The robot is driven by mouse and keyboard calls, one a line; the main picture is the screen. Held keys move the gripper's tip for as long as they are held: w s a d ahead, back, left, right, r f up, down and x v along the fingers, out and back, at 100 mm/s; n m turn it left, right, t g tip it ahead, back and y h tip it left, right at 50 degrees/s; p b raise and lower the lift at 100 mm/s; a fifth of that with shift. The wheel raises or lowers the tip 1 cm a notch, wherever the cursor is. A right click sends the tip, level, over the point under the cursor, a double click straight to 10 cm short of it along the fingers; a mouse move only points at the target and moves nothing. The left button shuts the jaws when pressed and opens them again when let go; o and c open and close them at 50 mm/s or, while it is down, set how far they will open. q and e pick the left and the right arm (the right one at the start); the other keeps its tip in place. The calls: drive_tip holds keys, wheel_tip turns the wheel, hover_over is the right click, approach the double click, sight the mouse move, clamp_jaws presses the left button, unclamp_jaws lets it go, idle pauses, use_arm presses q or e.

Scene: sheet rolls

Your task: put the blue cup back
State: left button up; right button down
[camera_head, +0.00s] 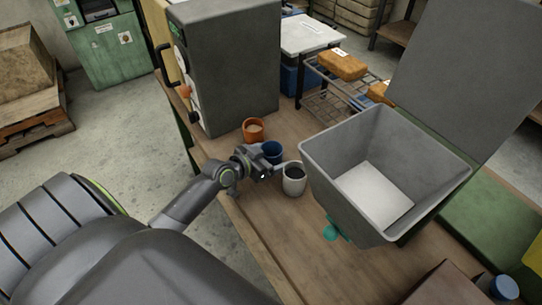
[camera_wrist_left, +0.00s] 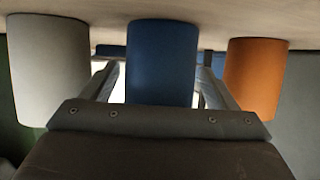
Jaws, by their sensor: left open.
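The blue cup (camera_head: 272,150) stands upright on the wooden table, in a row between an orange cup (camera_head: 254,130) and a pale grey cup (camera_head: 293,178) with dark contents. My left gripper (camera_head: 270,164) is at the blue cup and low over the table. In the left wrist view, which is upside down, the blue cup (camera_wrist_left: 161,62) shows between the two open fingers (camera_wrist_left: 159,75), with a gap on each side. I cannot tell how deep it sits between them. My right gripper is not in view.
In the left wrist view, the grey cup (camera_wrist_left: 48,70) and orange cup (camera_wrist_left: 255,78) stand close outside the fingers. A large grey hopper (camera_head: 320,165) stands right of the cups. A tall grey machine (camera_head: 235,70) stands behind them. The table's front left edge is clear.

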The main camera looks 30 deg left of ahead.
use_arm(q)
drive_tip(key=v, duration=1.2)
drive_tip(key=shift+s, duration=0.1)
